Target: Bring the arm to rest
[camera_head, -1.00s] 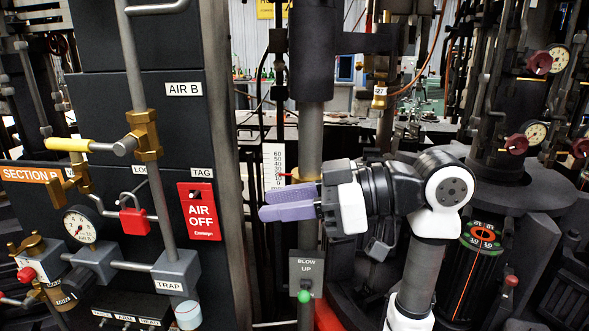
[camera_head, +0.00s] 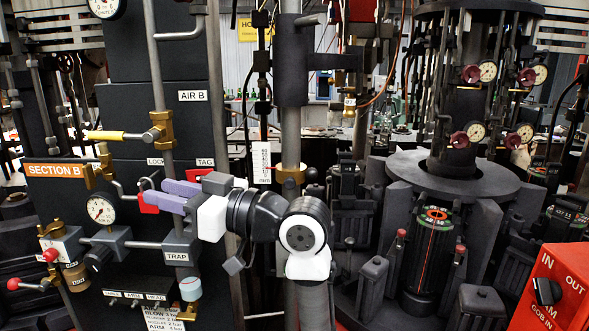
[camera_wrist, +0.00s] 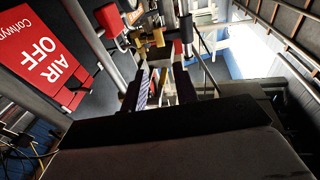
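My gripper (camera_head: 165,196) has two purple fingers and points left in front of the dark Section B panel (camera_head: 136,68). Its fingers show a gap in the wrist view (camera_wrist: 164,88), with nothing held between them. The red padlock (camera_head: 148,203) shows just behind the fingertips in the head view; I cannot tell how near they are. The red AIR OFF tag is mostly hidden by my gripper in the head view, and shows clearly at the left of the wrist view (camera_wrist: 48,58).
A yellow-handled valve (camera_head: 104,135) and a gauge (camera_head: 101,209) sit on the panel's left. A vertical pole (camera_head: 290,135) stands behind my arm. Black moulds (camera_head: 432,255) stand around a round platform at right. A red control box (camera_head: 552,290) is at lower right.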

